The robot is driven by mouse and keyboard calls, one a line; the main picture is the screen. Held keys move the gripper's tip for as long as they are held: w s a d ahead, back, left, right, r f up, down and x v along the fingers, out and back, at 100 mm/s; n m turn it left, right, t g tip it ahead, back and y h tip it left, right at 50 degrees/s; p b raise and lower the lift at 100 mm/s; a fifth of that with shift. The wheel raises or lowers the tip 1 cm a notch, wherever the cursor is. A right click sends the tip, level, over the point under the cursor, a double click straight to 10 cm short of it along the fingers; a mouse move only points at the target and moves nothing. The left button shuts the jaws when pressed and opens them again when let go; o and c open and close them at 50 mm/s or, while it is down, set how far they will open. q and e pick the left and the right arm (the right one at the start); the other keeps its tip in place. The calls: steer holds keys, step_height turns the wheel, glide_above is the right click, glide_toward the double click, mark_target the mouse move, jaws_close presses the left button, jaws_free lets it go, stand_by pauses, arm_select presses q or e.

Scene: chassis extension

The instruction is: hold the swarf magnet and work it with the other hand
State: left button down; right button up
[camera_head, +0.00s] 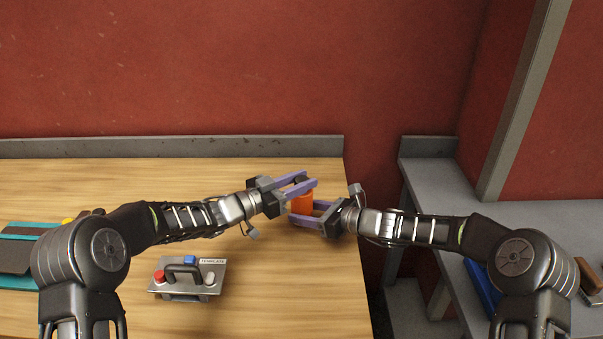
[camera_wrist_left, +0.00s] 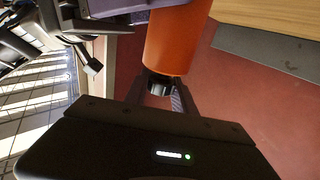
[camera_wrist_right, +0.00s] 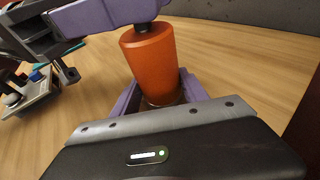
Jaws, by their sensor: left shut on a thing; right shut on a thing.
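The swarf magnet is an orange cylinder (camera_head: 302,204) with a dark knob on its top end, in the air over the right end of the wooden table. My right gripper (camera_head: 299,213) is shut on the orange body from the right; its purple fingers flank the body in the right wrist view (camera_wrist_right: 158,92). My left gripper (camera_head: 306,181) is shut on the knob above the body. In the left wrist view the knob (camera_wrist_left: 158,86) sits between the left fingers, with the orange body (camera_wrist_left: 177,40) beyond. The fingers partly hide the magnet in the head view.
A metal template fixture (camera_head: 188,279) with a black handle and coloured knobs stands on the table (camera_head: 260,290), below my left forearm. A teal-edged tray (camera_head: 22,284) is at far left. A gap separates the table from a grey bench (camera_head: 560,222) at right.

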arm_select(q)
steer(key=shift+f, duration=0.35)
steer(key=c, duration=1)
jaws_free()
steer(key=v, duration=0.7)
steer(key=shift+s+a+r, duration=0.1)
steer(key=shift+s+a, duration=0.1)
steer(key=shift+r, duration=0.1)
steer(key=shift+r, duration=2.9)
